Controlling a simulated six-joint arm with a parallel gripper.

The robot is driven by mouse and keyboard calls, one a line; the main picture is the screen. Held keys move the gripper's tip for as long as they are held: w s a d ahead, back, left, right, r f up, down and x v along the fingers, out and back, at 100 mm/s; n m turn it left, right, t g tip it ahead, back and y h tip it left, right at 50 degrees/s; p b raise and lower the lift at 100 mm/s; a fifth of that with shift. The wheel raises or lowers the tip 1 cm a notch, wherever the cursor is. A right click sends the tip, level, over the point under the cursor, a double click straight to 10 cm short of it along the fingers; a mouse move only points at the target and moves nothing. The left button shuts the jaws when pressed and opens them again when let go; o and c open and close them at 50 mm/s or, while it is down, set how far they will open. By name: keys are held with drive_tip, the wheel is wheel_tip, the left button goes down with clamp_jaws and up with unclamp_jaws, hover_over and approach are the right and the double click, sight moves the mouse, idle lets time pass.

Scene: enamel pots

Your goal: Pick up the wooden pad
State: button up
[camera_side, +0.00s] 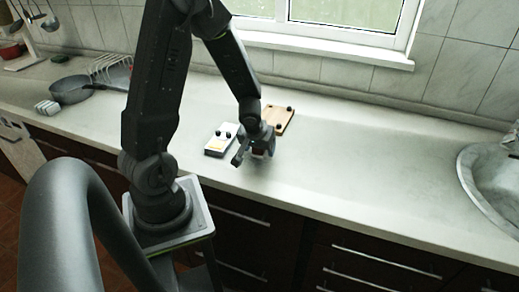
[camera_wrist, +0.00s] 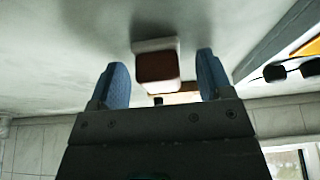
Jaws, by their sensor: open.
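A small block with a reddish-brown face and a pale edge (camera_wrist: 156,66) sits on the counter between my fingertips in the wrist view. It may be the wooden pad. My gripper (camera_wrist: 158,78) is open, with a blue finger on each side of the block and gaps visible. In the side view my gripper (camera_side: 253,153) is low over the counter, and its fingers largely hide the block. A tan, wood-coloured board (camera_side: 279,118) with dark knobs lies just behind the gripper. Part of it shows beyond the block in the wrist view (camera_wrist: 185,97).
A white panel with black knobs (camera_side: 219,146) lies close left of my gripper. A dark pan (camera_side: 72,90) and a wire rack (camera_side: 112,70) stand at the far left. A sink (camera_side: 490,185) is at the right. The counter between gripper and sink is clear.

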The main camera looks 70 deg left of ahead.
drive_tip(key=c, duration=1)
drive_tip(key=shift+r, duration=0.15)
drive_tip(key=shift+r, duration=0.75)
wheel_tip(320, 180, up, 2)
drive_tip(key=shift+r, duration=0.2)
drive_tip(key=s+a+r, duration=0.2)
drive_tip(key=s, duration=0.1)
drive_tip(key=s+a+r, duration=0.2)
drive_tip(key=s, duration=0.1)
drive_tip(key=s+a+r, duration=0.2)
drive_tip(key=s+r, duration=0.1)
drive_tip(key=s, duration=0.1)
drive_tip(key=shift+a, duration=0.1)
drive_tip(key=shift+w+f, duration=0.1)
